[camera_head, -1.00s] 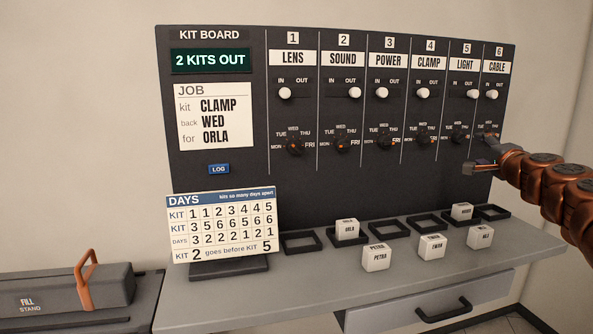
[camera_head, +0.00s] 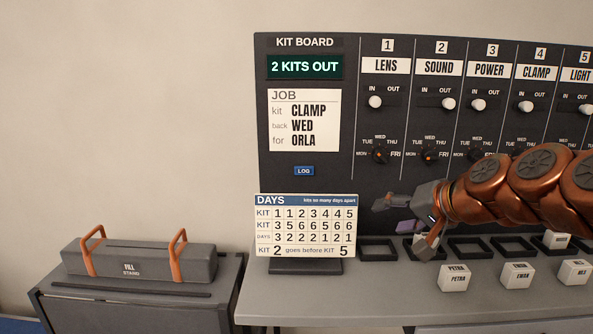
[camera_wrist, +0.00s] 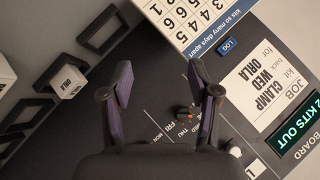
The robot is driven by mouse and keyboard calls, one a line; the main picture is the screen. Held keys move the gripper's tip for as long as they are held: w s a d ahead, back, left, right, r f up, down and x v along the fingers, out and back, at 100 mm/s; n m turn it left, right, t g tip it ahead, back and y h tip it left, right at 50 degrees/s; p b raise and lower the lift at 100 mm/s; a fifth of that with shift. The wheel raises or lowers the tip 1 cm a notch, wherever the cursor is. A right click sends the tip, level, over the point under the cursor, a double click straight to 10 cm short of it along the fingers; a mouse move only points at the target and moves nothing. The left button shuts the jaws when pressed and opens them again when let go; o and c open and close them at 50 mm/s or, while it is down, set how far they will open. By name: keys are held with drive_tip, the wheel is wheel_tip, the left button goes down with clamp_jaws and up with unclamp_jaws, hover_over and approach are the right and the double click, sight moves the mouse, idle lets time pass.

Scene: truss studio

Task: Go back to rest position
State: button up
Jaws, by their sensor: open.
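My gripper (camera_head: 406,226) is open and empty in front of the kit board (camera_head: 300,185), just right of the DAYS card (camera_head: 303,228). In the wrist view its two purple-padded fingers (camera_wrist: 160,84) stand apart with nothing between them. The wrist view also shows the ORLA block (camera_wrist: 70,79) to the left and the DAYS card (camera_wrist: 193,22) at the top. In the head view my arm covers part of the day dials and my gripper hides most of the ORLA block.
The grey shelf (camera_head: 340,302) holds black square frames (camera_head: 472,248) and white name blocks, such as PETRA (camera_head: 455,278) and EMAN (camera_head: 517,276). A FILL STAND case (camera_head: 140,263) with orange handles sits on a dark cabinet at left. The wall above the case is clear.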

drive_tip(key=s+a+f+n+g+h+p, duration=0.1)
drive_tip(key=s+a+f+n+g, duration=0.15)
drive_tip(key=s+f, duration=0.45)
drive_tip(key=s+a+f+n+g+h+p, duration=0.1)
drive_tip(key=s+a+f+g+p, duration=0.2)
drive_tip(key=s, duration=0.7)
drive_tip(key=s+d+f+g+h, duration=0.1)
drive_tip(key=s+d+f+g, duration=0.1)
drive_tip(key=s, duration=0.6)
drive_tip(key=s+d+f+g+h+p, duration=0.1)
drive_tip(key=s+d+f+g+h, duration=0.1)
drive_tip(key=s, duration=0.7)
wheel_tip(320, 180, down, 2)
drive_tip(key=shift+s+d+f+n+g+h, duration=0.15)
drive_tip(key=shift+d+n+g+h, duration=0.25)
drive_tip(key=shift+g, duration=0.45)
drive_tip(key=shift+a, duration=0.1)
